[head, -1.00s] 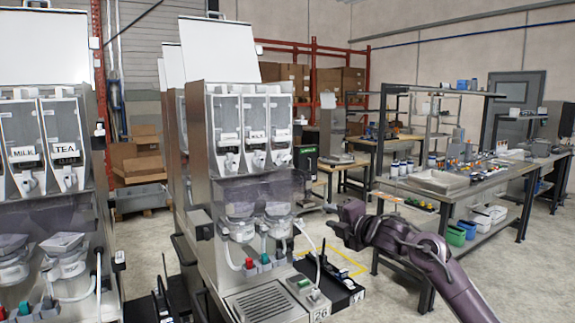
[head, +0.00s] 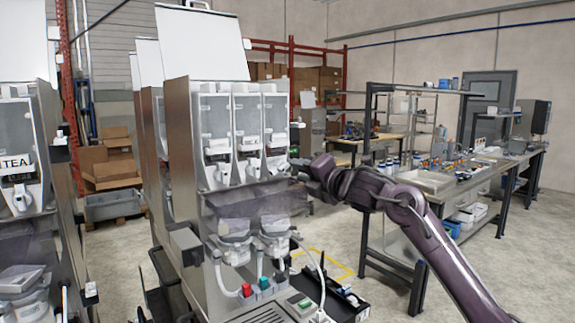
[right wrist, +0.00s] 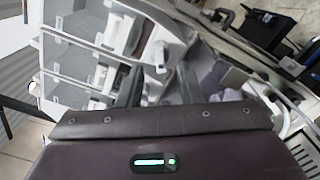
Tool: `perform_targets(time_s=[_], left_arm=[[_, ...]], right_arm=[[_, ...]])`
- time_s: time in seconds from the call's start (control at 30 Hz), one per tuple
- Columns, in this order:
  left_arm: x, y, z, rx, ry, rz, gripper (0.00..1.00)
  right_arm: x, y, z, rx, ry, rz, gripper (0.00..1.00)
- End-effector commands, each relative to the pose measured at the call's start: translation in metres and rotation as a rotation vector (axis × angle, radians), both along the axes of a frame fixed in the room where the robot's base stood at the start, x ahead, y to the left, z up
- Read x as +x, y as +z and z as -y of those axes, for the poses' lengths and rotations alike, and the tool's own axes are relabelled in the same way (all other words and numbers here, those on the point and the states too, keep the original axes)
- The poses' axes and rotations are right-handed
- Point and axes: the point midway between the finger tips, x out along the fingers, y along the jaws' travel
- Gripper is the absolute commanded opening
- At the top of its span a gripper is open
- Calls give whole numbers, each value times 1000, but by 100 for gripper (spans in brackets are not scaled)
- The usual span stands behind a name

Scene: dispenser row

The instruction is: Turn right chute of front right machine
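The front right machine (head: 184,130) stands in the middle of the head view, with three clear canisters side by side. Its right chute (head: 277,163) is the white spout below the right canister (head: 275,121). My right gripper (head: 296,172) is beside this chute, to its right and close to it. In the right wrist view, the dark fingers show apart, with a white chute (right wrist: 158,52) just beyond and between them. I cannot tell whether they touch it. The chute's label is partly hidden. My left gripper is not in view.
Mixing bowls (head: 235,245) and hoses sit below the canisters. Another machine (head: 25,200) stands at the left edge. A long workbench (head: 430,184) is behind my right arm. Open floor lies between the machine and the bench.

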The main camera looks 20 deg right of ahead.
Motion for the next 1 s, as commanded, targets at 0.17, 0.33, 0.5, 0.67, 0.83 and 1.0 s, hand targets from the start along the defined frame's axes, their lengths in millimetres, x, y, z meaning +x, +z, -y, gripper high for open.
perform_targets(time_s=[0.17, 0.33, 0.5, 0.67, 0.83, 1.0], left_arm=[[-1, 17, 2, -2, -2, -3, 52], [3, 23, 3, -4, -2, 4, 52], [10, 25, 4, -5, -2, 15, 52], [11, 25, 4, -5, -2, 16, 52], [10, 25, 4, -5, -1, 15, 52], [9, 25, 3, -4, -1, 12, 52]], right_arm=[[28, 4, -12, 3, 3, -3, 33], [45, 3, -17, 2, 1, -1, 33], [51, 1, -19, 1, 1, 0, 33], [51, 0, -19, 0, 0, 0, 33], [51, 0, -19, 0, 0, 0, 18], [51, 0, -19, 1, 0, -1, 4]])
